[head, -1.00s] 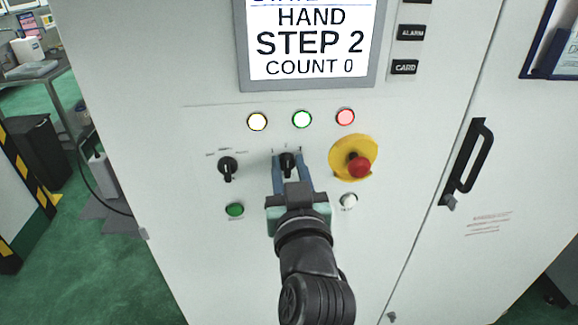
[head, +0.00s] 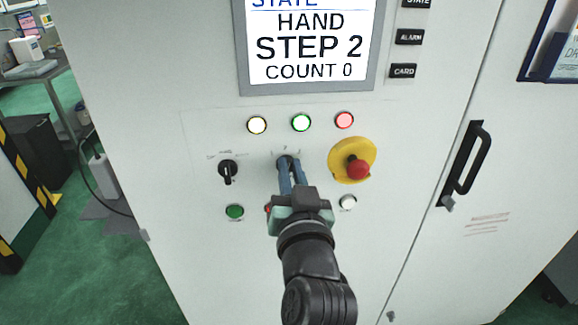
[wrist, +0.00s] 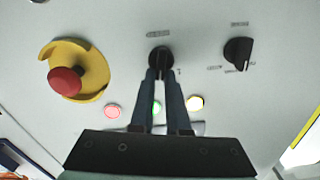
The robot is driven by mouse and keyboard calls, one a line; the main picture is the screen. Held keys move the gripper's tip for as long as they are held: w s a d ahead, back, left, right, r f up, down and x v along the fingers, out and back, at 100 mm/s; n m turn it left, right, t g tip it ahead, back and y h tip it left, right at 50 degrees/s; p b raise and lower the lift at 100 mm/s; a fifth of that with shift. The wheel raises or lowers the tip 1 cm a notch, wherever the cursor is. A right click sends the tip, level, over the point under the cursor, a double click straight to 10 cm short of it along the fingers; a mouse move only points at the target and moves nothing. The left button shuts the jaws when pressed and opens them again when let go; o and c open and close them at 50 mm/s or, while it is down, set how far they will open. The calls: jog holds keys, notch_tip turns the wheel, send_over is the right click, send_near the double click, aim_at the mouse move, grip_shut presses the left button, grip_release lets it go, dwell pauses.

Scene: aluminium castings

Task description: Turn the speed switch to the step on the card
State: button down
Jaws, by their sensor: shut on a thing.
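The speed switch (head: 286,160) is a small black rotary knob on the light grey panel, below the row of lamps. My gripper (head: 290,176) reaches it from below and in front, shut on the knob with its two blue-grey fingers. The wrist view also shows the knob (wrist: 159,56) between the fingertips (wrist: 159,72). The fingers hide much of the knob, so I cannot read its pointer. The display (head: 308,45) reads HAND, STEP 2, COUNT 0. The card itself is not clearly visible; a label reading CARD (head: 403,71) is beside the display.
A second black switch (head: 228,171) is to the left. The red emergency stop (head: 357,168) on its yellow plate is close on the right. Green (head: 235,212) and white (head: 348,203) buttons are below. A black door handle (head: 466,165) projects farther right.

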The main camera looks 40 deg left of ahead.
jog(key=shift+w+d+f+m+p, duration=0.15)
jog(key=shift+m+p, duration=0.45)
jog(key=shift+m, duration=1)
jog(key=shift+w+d+f+m+p, duration=0.1)
jog(key=shift+m+p, duration=0.5)
jog(key=shift+m, duration=1)
jog(key=c, duration=0.9)
grip_release()
